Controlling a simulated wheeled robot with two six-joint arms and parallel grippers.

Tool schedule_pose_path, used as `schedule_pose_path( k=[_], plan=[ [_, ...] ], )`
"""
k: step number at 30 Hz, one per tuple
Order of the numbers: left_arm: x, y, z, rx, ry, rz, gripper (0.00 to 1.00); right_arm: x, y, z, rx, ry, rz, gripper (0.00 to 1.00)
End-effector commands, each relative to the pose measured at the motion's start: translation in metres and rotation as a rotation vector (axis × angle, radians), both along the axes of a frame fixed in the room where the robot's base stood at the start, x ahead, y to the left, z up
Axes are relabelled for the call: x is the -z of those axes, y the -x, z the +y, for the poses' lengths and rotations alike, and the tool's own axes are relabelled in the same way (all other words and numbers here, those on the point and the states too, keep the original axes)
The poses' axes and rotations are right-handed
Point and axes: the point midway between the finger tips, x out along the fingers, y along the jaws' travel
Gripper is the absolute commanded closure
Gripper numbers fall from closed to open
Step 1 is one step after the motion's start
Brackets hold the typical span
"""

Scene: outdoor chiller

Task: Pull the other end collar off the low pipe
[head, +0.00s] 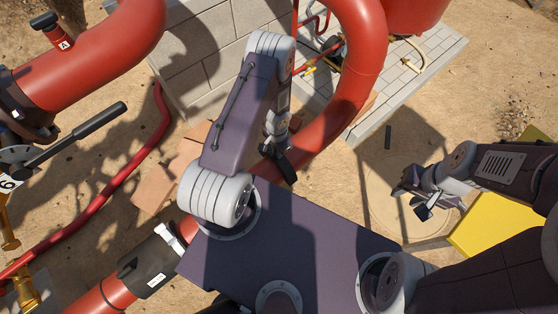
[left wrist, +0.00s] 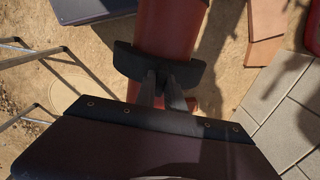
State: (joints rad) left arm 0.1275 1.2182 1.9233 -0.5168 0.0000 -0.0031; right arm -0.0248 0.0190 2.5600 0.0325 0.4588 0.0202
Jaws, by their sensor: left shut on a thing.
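The low red pipe (head: 313,137) runs diagonally beneath my left arm. It also shows in the left wrist view (left wrist: 170,30). A black end collar (left wrist: 132,61) lies across the pipe in the left wrist view, and its dark edge shows in the head view (head: 287,172). My left gripper (left wrist: 164,88) is shut on the middle of this collar. I cannot tell whether the collar is touching the pipe. My right gripper (head: 423,205) hangs over the ground at the right, apart from the pipe; its finger gap is unclear.
A wider black sleeve (head: 148,266) with a white label sits on the pipe at lower left. Grey block walls (head: 205,55) and loose bricks (head: 158,183) stand close to the left arm. A yellow block (head: 490,225) is beside the right arm. Sandy ground lies between.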

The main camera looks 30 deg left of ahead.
Motion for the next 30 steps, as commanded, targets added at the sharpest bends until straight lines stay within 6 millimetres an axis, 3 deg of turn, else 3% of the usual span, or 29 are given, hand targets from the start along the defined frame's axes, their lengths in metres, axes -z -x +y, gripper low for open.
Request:
schedule_pose_path(
  k=[8,30],
  plan=[
    [-0.004,0.0,0.0,0.0,0.0,0.0,1.0,-0.004,0.0,0.0,0.0,0.0,0.0,0.64],
    [-0.067,0.0,0.0,0.0,0.0,0.0,1.0,-0.067,0.0,0.0,0.0,0.0,0.0,0.64]
  ],
)
